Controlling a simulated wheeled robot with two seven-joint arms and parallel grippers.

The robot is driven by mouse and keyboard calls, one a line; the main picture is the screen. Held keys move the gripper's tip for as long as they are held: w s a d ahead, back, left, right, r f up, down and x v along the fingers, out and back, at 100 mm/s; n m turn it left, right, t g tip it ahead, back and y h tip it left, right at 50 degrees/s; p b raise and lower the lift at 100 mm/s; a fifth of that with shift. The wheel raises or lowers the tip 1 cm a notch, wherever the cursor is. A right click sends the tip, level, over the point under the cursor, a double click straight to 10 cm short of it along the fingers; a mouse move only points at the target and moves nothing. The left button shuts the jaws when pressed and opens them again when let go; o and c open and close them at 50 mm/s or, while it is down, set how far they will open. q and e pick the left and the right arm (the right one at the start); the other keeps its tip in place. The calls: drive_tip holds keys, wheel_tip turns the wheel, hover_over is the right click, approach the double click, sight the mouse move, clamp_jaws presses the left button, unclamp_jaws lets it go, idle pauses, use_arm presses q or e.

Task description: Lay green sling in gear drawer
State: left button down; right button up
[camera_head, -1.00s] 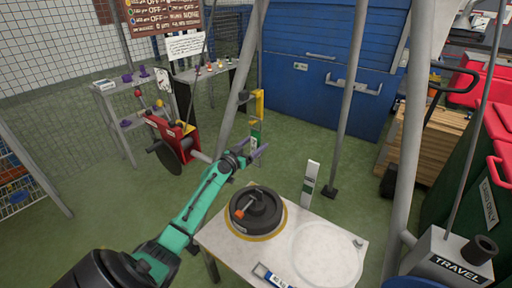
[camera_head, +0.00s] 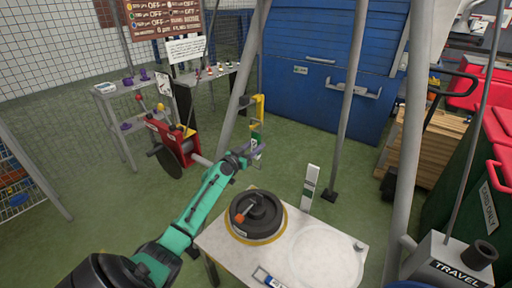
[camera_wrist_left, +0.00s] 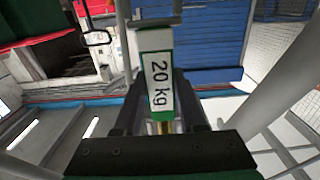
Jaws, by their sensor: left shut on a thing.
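The green sling (camera_head: 257,140) is a narrow strip with green ends and a white label; it hangs upright below a yellow bracket (camera_head: 259,108) by the grey frame leg. My left gripper (camera_head: 256,153) is at the strip's lower part and shut on it. In the left wrist view the strip (camera_wrist_left: 159,72) reads "20 kg" and stands between my fingers (camera_wrist_left: 160,118). Whether its top still touches the bracket is hard to tell. A blue cabinet (camera_head: 320,85) with handles stands behind; I cannot tell whether it holds the gear drawer. My right gripper is out of view.
Grey frame legs (camera_head: 345,110) rise nearby. A red reel (camera_head: 172,138) is at left. Green floor lies before the cabinet.

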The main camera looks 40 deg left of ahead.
use_arm(q)
drive_tip(key=shift+r, duration=0.4)
drive_tip(key=shift+s, duration=0.1)
drive_tip(key=s, duration=0.9)
drive_tip(key=shift+p, duration=0.3)
idle(0.4)
drive_tip(key=shift+w+d, duration=0.1)
